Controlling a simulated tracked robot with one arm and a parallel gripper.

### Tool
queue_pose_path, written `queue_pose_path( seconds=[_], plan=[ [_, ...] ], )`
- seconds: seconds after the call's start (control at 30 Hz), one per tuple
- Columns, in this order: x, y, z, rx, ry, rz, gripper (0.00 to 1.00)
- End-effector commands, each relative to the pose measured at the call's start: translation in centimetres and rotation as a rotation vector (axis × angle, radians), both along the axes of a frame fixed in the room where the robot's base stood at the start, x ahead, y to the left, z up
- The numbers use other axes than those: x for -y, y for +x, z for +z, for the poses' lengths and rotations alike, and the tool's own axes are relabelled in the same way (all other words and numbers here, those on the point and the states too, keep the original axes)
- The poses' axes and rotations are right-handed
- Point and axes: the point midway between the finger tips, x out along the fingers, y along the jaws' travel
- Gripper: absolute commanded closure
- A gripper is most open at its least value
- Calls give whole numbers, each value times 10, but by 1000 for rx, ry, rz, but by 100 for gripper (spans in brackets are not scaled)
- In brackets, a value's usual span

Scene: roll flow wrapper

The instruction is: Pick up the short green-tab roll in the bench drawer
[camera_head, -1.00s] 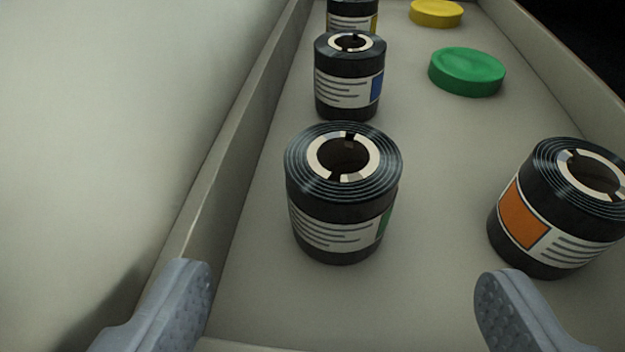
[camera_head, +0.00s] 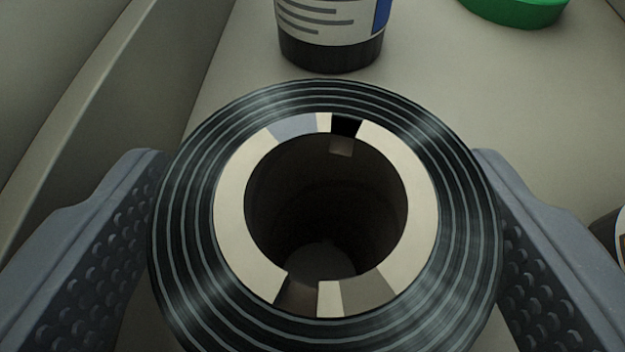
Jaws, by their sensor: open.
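The nearest black roll (camera_head: 190,215) stands upright in the drawer and fills the middle of the view, seen from above. Its pale notched core ring (camera_head: 425,215) surrounds a dark hole. Its label is hidden from this angle; a green tab shows on it in the earlier frame. My gripper (camera_head: 325,215) is open, with one finger on the left of the roll and one on the right. The fingers are very close to its sides; I cannot tell whether they touch it.
A blue-tab roll (camera_head: 330,35) stands just behind. A green disc (camera_head: 515,10) lies at the upper right. Part of another roll (camera_head: 612,240) shows at the right edge, close to the right finger. The drawer wall (camera_head: 90,110) runs along the left.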

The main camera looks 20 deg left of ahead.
Motion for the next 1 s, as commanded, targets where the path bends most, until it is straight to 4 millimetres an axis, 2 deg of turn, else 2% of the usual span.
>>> queue_pose_path(
  seconds=[0.1, 0.13, 0.3, 0.67, 0.83, 1.0],
  plan=[
    [0, 0, 1, 0, 0, -1, 25],
    [0, 0, 1, 0, 0, -1, 28],
    [1, 0, 1, 0, -2, -1, 76],
    [1, 0, 4, 1, -1, -1, 77],
    [1, 0, 20, 1, -3, -1, 77],
    [2, 1, 50, 5, -5, 0, 77]
  ],
)
